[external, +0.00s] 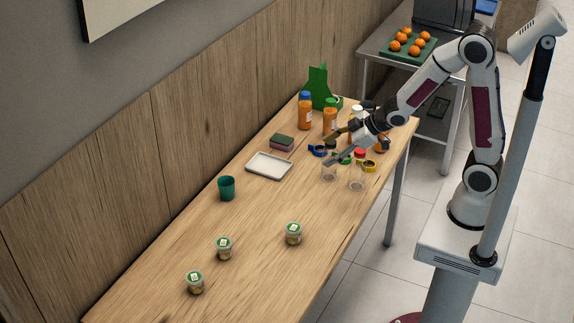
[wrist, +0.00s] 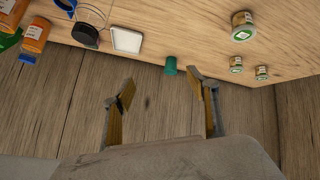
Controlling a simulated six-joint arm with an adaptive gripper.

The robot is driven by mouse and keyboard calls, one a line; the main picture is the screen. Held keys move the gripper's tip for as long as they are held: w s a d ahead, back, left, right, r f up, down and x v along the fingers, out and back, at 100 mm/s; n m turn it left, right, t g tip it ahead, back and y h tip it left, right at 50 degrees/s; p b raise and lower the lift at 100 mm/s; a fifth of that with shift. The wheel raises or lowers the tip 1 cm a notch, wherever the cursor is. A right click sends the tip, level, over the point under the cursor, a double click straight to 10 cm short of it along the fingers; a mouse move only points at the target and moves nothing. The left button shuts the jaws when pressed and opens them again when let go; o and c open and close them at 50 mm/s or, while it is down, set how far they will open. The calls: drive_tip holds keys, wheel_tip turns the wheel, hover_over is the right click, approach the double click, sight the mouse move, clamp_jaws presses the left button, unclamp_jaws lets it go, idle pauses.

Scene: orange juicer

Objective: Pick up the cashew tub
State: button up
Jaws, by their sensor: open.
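Three small clear tubs with green-and-white lids stand apart on the near half of the wooden table: a right one (external: 293,234), a middle one (external: 224,248) and a front-left one (external: 195,282). They look alike, and I cannot read which holds cashews. In the wrist view the three tubs show at upper right, one larger (wrist: 242,27) and two smaller ones (wrist: 236,64) (wrist: 261,72). My gripper (external: 338,138) is over the far end of the table, well away from the tubs. Its fingers (wrist: 165,92) are spread with nothing between them.
A teal cup (external: 227,188), a white tray (external: 269,165) and a sponge (external: 282,143) lie along the wall side. Orange bottles (external: 305,111), clear jars (external: 356,178) and tape rolls (external: 318,151) crowd around my gripper. Table around the tubs is clear.

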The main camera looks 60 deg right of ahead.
drive_tip(key=w+a+f+n+y, duration=0.2)
drive_tip(key=a+f+y, duration=0.2)
drive_tip(key=a+f, duration=0.35)
drive_tip(key=n+y, duration=0.1)
drive_tip(key=y, duration=0.3)
approach(299, 225)
drive_tip(key=w, duration=0.1)
drive_tip(key=w+a, duration=0.1)
drive_tip(key=w+f, duration=0.1)
drive_tip(key=shift+w+a, duration=0.25)
drive_tip(key=shift+a, duration=0.15)
drive_tip(key=shift+s+a+f+y, duration=0.25)
drive_tip(key=shift+s+a+y, duration=0.1)
drive_tip(key=shift+a, duration=0.1)
drive_tip(key=shift+a, duration=0.1)
drive_tip(key=shift+x, duration=1.25)
drive_tip(key=shift+f+x, duration=0.2)
drive_tip(key=shift+x, duration=2.4)
drive_tip(key=shift+c, duration=0.4)
drive_tip(key=c, duration=1.1)
